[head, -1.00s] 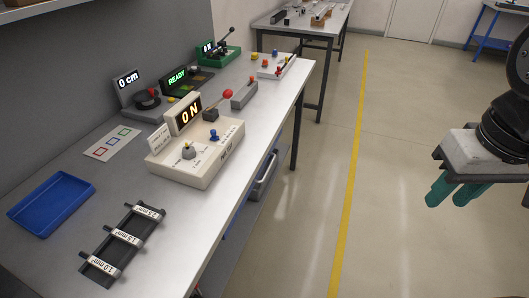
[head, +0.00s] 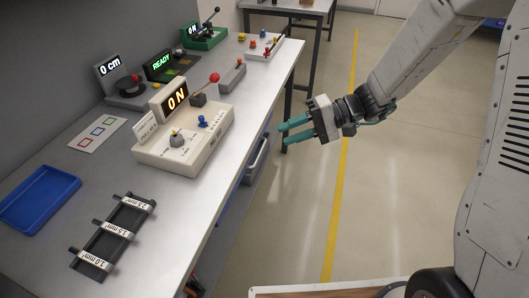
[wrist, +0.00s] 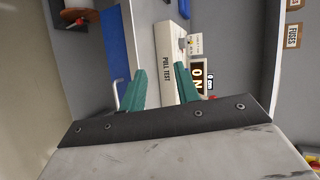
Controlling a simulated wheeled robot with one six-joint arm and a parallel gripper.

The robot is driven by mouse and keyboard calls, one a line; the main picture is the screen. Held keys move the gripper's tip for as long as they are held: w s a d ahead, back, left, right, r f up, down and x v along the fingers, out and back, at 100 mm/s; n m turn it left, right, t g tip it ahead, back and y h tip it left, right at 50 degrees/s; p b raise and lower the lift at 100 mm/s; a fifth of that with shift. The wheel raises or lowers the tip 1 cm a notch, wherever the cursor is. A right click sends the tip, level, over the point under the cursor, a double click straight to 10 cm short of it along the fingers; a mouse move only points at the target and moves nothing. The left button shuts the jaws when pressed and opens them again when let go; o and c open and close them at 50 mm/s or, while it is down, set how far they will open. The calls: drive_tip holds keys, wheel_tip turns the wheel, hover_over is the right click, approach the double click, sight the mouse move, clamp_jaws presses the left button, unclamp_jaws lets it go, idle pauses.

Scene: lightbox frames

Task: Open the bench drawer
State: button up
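The bench drawer sits under the bench top. Its pale bar handle (head: 259,160) shows below the bench's right edge in the head view, with little of its front visible. In the wrist view the blue drawer front (wrist: 116,45) and part of the handle (wrist: 117,95) show left of the fingers. The drawer looks shut. My gripper (head: 284,133) is open and empty, out over the aisle to the right of the handle, its green fingers pointing toward the bench. In the wrist view my gripper (wrist: 160,80) has a clear gap between its fingers.
The floor aisle (head: 385,190) right of the bench is free. A second bench (head: 290,8) stands behind.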

drive_tip(key=w+f+m+t, duration=0.25)
drive_tip(key=w+f, duration=0.25)
drive_tip(key=f, duration=0.4)
drive_tip(key=w+f+m+t, duration=0.2)
drive_tip(key=w+f+t, duration=0.25)
drive_tip(key=f, duration=0.45)
drive_tip(key=x, duration=0.7)
drive_tip(key=shift+y, duration=0.4)
drive_tip(key=shift+a+r, duration=0.1)
drive_tip(key=shift+r, duration=0.05)
clamp_jaws()
